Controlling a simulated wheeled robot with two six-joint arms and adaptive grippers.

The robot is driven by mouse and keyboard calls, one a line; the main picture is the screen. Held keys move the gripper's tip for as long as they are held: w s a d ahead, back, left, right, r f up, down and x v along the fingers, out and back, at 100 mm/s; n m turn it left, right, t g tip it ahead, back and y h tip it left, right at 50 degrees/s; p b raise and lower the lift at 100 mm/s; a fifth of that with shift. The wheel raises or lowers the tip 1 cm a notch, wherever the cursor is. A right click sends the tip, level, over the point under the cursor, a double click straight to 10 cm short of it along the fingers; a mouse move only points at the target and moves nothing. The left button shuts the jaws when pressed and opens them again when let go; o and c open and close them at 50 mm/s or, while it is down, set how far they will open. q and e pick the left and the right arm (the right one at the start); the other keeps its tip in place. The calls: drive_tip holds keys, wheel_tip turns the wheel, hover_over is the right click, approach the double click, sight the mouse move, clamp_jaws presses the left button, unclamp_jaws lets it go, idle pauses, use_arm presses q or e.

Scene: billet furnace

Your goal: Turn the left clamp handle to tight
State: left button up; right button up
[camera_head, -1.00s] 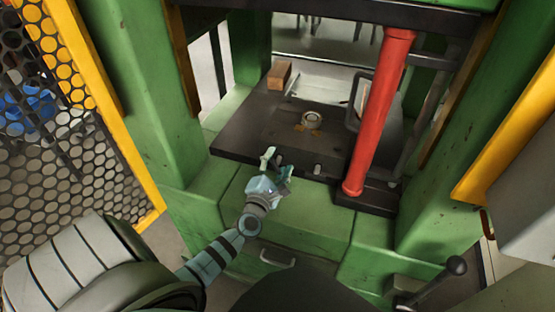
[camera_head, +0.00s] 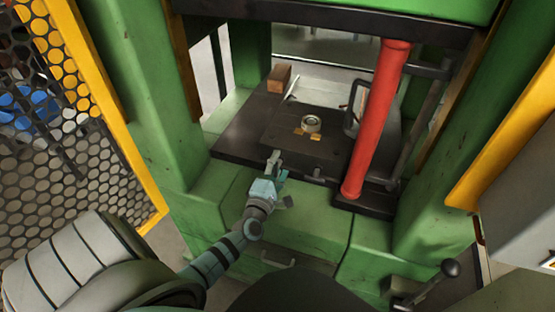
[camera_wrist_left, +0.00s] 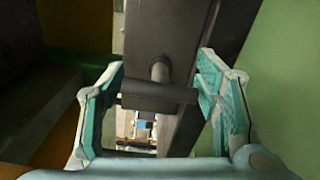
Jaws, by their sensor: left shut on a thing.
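My left gripper (camera_head: 277,165) is at the front edge of the dark press bed (camera_head: 232,147). In the left wrist view its two teal fingers (camera_wrist_left: 160,95) stand at either end of a dark crossbar, the left clamp handle (camera_wrist_left: 158,93), and are shut on it. A round stem joins the bar to the dark bed edge behind it. In the head view the gripper hides this handle. A second small clamp handle (camera_head: 316,175) shows on the front edge to the right. My right gripper is not in view.
A red column (camera_head: 377,120) stands right of the gripper. A ring (camera_head: 311,123) sits on the bed's plate, with a brown block (camera_head: 279,78) at the back left. Green press frames flank the bed. A lever with a ball knob (camera_head: 451,268) is at the lower right.

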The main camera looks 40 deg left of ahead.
use_arm(q)
drive_tip(key=shift+a+r, duration=0.1)
drive_tip(key=shift+r, duration=0.15)
drive_tip(key=o, duration=0.9)
drive_tip(key=shift+o, duration=0.7)
drive_tip(key=shift+f, duration=0.1)
drive_tip(key=v, duration=1.2)
